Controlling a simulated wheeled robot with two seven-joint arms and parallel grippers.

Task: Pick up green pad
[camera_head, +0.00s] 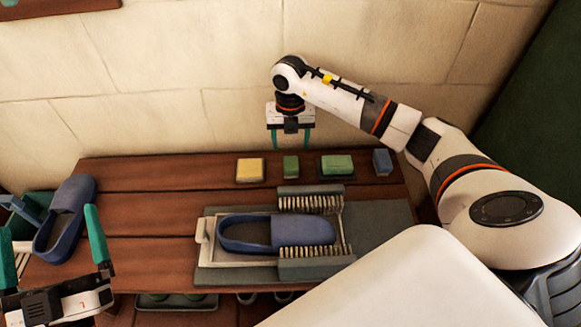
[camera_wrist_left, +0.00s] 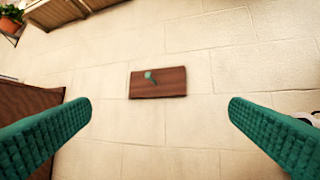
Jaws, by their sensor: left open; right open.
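A small upright green block (camera_head: 291,166) stands on the back part of the wooden table. A wider green pad (camera_head: 337,165) lies to its right on a dark base. I cannot tell which of the two is the green pad meant. My right gripper (camera_head: 291,137) is open and empty, pointing down above and behind the small green block, apart from it. My left gripper (camera_head: 48,219) is open at the table's left end, near a blue slipper (camera_head: 68,215). In the left wrist view, its two green fingers are spread with nothing between them.
A yellow pad (camera_head: 250,170) and a blue block (camera_head: 382,162) stand in the same row. Another blue slipper (camera_head: 245,233) lies in a tray between brush strips (camera_head: 311,252) at the front. A stone wall (camera_head: 150,115) rises behind. The table's middle left is clear.

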